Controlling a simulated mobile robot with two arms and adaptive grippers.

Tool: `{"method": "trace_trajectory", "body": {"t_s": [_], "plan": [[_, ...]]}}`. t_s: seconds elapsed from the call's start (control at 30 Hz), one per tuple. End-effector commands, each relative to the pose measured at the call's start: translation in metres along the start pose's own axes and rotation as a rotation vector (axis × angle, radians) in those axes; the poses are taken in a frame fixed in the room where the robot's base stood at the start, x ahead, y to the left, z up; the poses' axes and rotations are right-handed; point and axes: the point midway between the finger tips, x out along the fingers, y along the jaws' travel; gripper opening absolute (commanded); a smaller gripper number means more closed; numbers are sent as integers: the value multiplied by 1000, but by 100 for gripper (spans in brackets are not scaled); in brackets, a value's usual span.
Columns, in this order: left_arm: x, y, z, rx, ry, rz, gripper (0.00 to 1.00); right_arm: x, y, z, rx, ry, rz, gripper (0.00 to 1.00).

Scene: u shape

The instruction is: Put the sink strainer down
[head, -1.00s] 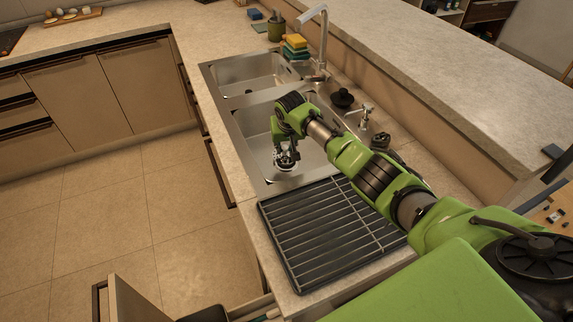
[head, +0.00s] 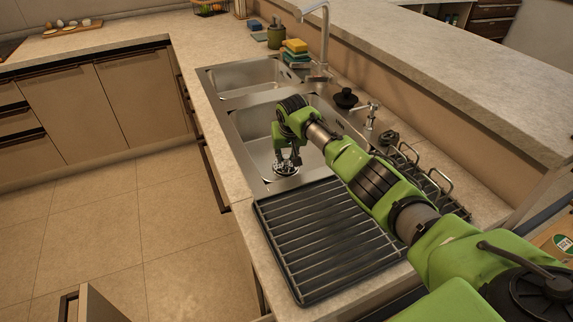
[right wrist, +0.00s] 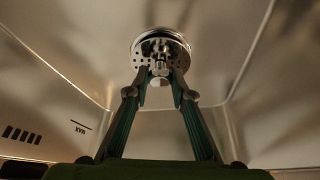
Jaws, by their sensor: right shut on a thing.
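The sink strainer (head: 286,168) is a small round metal disc with holes and a central knob. My right gripper (head: 286,158) is shut on it, over the near sink basin (head: 256,148). In the right wrist view the strainer (right wrist: 160,52) shows between the fingertips of the gripper (right wrist: 161,78), which pinch its knob. Whether the strainer touches the basin floor cannot be told. My left gripper is not in view.
A black drying rack (head: 325,240) lies on the counter in front of the basin. A tap (head: 322,40), sponges (head: 296,47), a black stopper (head: 345,98) and a soap dispenser (head: 371,115) stand behind the sink. The far basin (head: 245,77) looks empty.

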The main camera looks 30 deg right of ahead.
Motion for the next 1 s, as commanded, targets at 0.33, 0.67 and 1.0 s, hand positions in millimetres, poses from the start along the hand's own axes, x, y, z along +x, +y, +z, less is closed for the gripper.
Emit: {"method": "trace_trajectory", "body": {"t_s": [0.33,0.67,1.0], "plan": [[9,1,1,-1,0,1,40,7,0,2,0,3,0,0],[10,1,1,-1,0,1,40,11,0,4,0,2,0,39],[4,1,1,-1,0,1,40,4,0,2,0,2,0,39]]}}
